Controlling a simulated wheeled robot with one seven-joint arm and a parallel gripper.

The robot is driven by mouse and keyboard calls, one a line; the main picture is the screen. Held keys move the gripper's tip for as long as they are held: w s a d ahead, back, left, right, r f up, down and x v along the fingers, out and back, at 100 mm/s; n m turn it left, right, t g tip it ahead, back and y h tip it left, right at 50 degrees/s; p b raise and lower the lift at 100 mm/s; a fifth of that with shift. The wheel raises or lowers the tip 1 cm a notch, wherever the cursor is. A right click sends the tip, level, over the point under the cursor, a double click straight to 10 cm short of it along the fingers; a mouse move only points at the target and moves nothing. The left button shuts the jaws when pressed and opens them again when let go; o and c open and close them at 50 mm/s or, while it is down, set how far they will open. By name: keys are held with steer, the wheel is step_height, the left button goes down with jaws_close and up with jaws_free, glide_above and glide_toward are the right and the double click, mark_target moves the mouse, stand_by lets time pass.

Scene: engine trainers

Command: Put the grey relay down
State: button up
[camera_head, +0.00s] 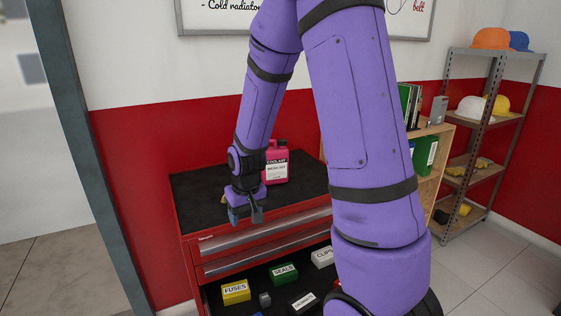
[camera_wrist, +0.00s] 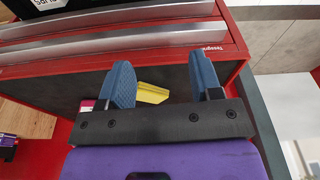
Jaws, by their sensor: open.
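A small grey block (camera_head: 265,299), which looks like the grey relay, sits in the open lower drawer in the head view, just right of the yellow FUSES box (camera_head: 235,291). My gripper (camera_head: 244,214) is above the front of the black cabinet top (camera_head: 200,190), higher than the drawer and apart from the grey block. Its two blue fingers stand wide apart in the wrist view (camera_wrist: 164,82). A yellow piece (camera_wrist: 152,92) shows between them, partly behind the left finger. I cannot tell if it touches a finger. No grey relay shows between the fingers.
The drawer also holds a green SEALS box (camera_head: 284,273) and a white CLIPS box (camera_head: 323,257). A pink coolant bottle (camera_head: 277,163) stands on the cabinet top beside my wrist. A wooden bookcase (camera_head: 432,150) and a metal shelf (camera_head: 490,130) stand to the right.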

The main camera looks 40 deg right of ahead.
steer(key=s+a+r+n+t, duration=0.1)
steer(key=s+a+r, duration=0.2)
steer(key=s+r, duration=0.7)
steer(key=s+a+r+n+t, duration=0.1)
steer(key=s+a+r+t, duration=0.1)
steer(key=s+r, duration=0.9)
step_height(320, 180, up, 4)
steer(key=shift+s+a+f, duration=0.1)
steer(key=shift+s+a, duration=0.2)
steer(key=shift+a, duration=0.6)
